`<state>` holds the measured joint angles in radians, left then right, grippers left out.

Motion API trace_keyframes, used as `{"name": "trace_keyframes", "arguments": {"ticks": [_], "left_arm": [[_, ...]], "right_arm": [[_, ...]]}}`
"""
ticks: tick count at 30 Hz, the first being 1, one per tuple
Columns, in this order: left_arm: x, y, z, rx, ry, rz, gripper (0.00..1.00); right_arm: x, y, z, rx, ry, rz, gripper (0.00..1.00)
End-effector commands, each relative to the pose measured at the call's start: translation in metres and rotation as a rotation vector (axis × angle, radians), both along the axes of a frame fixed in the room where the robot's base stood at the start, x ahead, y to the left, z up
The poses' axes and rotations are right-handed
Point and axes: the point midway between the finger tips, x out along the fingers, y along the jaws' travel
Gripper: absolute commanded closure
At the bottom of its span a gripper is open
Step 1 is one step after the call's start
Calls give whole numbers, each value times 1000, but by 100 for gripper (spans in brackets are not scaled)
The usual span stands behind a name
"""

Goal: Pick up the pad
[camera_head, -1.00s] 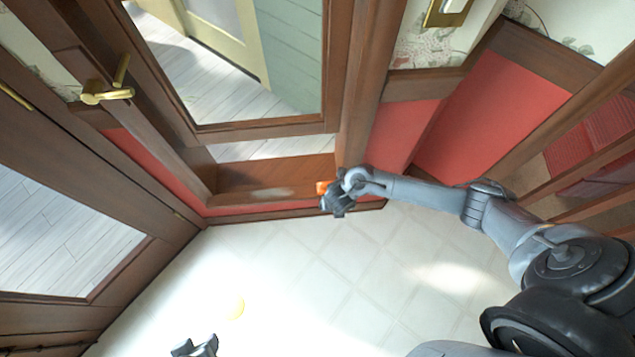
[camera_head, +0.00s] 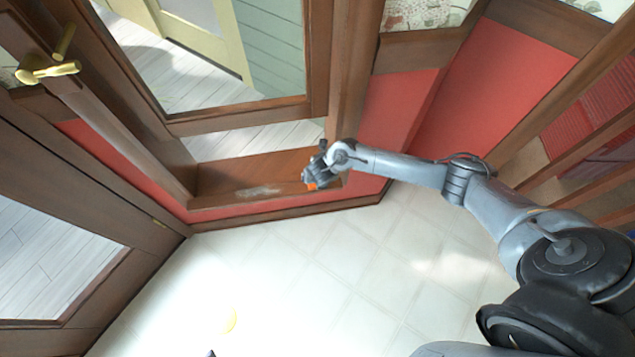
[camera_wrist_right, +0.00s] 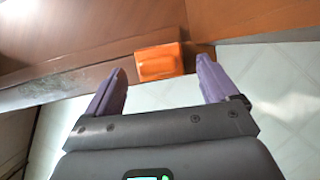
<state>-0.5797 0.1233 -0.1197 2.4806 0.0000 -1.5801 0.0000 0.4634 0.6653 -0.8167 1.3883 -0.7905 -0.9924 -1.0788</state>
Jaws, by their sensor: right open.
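The pad (camera_wrist_right: 160,62) is a small orange block. It lies at the edge of a brown wooden ledge (camera_head: 235,175) and appears between the fingertips in the right wrist view. In the head view, only a bit of orange (camera_head: 311,186) shows beside my right gripper (camera_head: 309,178). My right gripper is open, its two purple fingers to either side of the pad in the wrist picture. I cannot tell whether they touch it. Only a tiny tip of my left gripper (camera_head: 212,353) shows at the bottom edge.
The ledge sits below a wood-framed glass pane, with red panels (camera_head: 465,110) to the right. A door with a brass handle (camera_head: 48,70) is at the left.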

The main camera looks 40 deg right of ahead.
Motion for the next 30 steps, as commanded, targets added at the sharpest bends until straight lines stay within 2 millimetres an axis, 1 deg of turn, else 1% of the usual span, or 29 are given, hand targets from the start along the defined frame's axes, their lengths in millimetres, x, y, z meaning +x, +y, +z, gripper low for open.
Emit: {"name": "trace_keyframes", "arguments": {"ticks": [5, 12, 14, 17, 23, 26, 30], "left_arm": [[0, -2, -14, -7, 0, 4, 49], [0, -2, -39, -9, 0, 6, 49], [0, -2, -43, -9, 1, 6, 49], [0, -2, -45, -8, 2, 6, 49], [0, -1, -43, -3, 1, 2, 49], [0, 0, -43, 0, 1, -1, 49], [0, 1, -43, 4, 1, -3, 49]], "right_arm": [[4, -1, -14, 1, 0, -2, 13], [14, -5, -40, 0, -1, -3, 13], [16, -6, -45, 0, -1, -2, 13], [18, -7, -47, 1, -1, -1, 13], [18, -8, -46, 1, -1, -1, 13], [18, -8, -46, 1, -1, -1, 25], [18, -8, -46, 0, 0, -1, 46]]}}
